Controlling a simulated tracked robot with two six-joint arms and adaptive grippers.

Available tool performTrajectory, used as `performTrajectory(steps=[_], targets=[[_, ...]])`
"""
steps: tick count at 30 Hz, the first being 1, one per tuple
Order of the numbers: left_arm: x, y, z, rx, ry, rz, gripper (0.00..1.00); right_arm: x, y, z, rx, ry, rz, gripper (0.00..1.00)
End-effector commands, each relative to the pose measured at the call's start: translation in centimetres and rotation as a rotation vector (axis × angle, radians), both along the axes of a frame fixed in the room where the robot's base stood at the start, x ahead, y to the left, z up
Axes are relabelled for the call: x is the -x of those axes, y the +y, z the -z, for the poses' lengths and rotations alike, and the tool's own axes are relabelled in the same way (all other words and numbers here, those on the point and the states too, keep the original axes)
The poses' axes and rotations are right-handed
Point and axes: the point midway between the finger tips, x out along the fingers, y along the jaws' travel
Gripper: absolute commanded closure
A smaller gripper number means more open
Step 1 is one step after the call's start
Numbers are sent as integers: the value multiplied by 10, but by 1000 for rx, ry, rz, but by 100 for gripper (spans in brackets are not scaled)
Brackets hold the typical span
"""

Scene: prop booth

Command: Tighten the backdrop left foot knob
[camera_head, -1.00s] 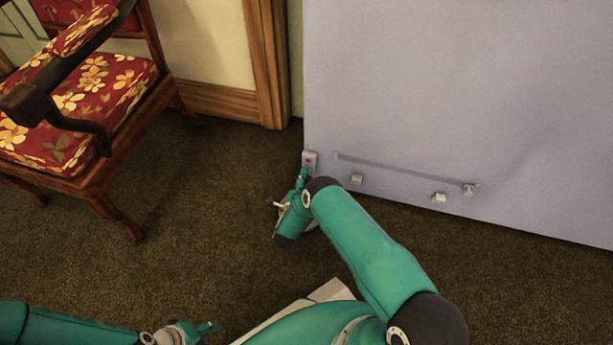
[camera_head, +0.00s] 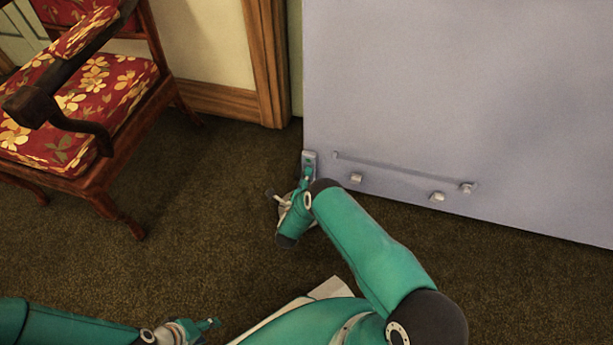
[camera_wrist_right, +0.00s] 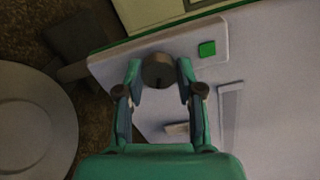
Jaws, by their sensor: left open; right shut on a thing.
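The backdrop (camera_head: 450,90) is a large pale grey panel standing upright at the right of the head view. Its left foot plate (camera_head: 309,156) is a small grey plate at its lower left corner. In the right wrist view the plate (camera_wrist_right: 110,65) carries a dark round knob (camera_wrist_right: 158,69) and a green square (camera_wrist_right: 207,49). My right gripper (camera_wrist_right: 158,78) is shut on the knob, one finger on each side; in the head view the gripper (camera_head: 306,177) hides the knob. My left gripper (camera_head: 212,324) is open and empty, low over the carpet at the bottom left.
A wooden chair (camera_head: 75,105) with red floral upholstery stands at the left. A bar (camera_head: 400,172) and small light fittings (camera_head: 437,197) sit low on the backdrop. A wooden door frame (camera_head: 265,65) rises behind. Dark carpet (camera_head: 200,230) between chair and backdrop is clear.

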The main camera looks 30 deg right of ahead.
Motion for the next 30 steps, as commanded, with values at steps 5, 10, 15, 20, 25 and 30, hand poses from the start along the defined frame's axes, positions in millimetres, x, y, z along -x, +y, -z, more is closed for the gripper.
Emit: performTrajectory(steps=[5,10,15,20,25,30], targets=[[0,0,0,0,0,0,53,4,1,6,-10,12,2,98],[0,0,0,0,0,0,53,4,1,7,-10,13,2,98],[0,0,0,0,0,0,53,3,1,5,-8,11,1,38],[0,0,0,0,0,0,53,2,0,3,-6,7,1,38],[0,0,0,0,0,0,53,2,1,2,-4,4,1,38],[0,0,0,0,0,0,53,9,11,2,-5,4,-2,38]])
